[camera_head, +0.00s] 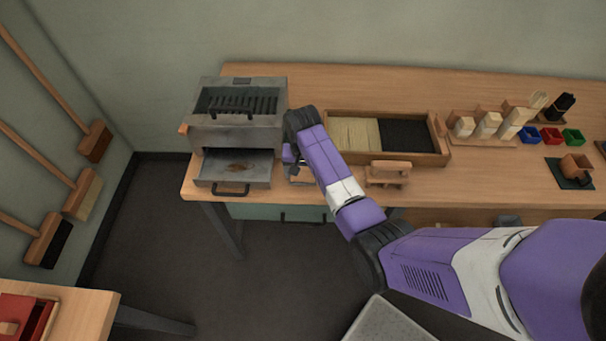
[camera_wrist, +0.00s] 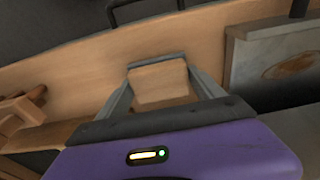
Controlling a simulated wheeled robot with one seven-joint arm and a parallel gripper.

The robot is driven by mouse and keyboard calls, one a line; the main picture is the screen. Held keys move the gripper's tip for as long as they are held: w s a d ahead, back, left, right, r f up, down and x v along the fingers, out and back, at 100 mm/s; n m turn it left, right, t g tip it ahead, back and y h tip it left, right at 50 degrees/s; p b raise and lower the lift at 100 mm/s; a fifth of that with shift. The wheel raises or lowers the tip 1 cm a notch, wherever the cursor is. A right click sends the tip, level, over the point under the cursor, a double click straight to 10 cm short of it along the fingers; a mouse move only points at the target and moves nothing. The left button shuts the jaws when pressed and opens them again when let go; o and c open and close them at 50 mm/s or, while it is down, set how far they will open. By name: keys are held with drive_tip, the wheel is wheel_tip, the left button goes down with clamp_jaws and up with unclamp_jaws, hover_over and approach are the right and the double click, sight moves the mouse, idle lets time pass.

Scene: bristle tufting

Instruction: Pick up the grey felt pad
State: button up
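My gripper (camera_wrist: 157,78) reaches down at the table's front edge, just right of the pulled-out metal tray; in the head view (camera_head: 298,172) it is partly hidden by my arm. In the wrist view its two grey fingers stand apart. A thin grey strip (camera_wrist: 156,61), perhaps the edge of the grey felt pad, spans between the fingertips. A wood-coloured patch shows between the fingers behind it; I cannot tell if this is a block or the tabletop. Whether the fingers press on the strip is unclear. No other grey pad is clearly visible.
The metal machine (camera_head: 238,115) with its open tray (camera_head: 234,169) stands close on the left in the head view. A wooden bristle box (camera_head: 442,158) and small wooden stand (camera_head: 388,173) are to the right. Brush blocks and coloured bins (camera_head: 551,136) stand farther right.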

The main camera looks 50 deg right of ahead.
sight(303, 171)
drive_tip(key=shift+c, duration=1.3)
drive_tip(key=shift+r, duration=0.1)
wheel_tip(303, 171, up, 20)
drive_tip(key=p, duration=0.2)
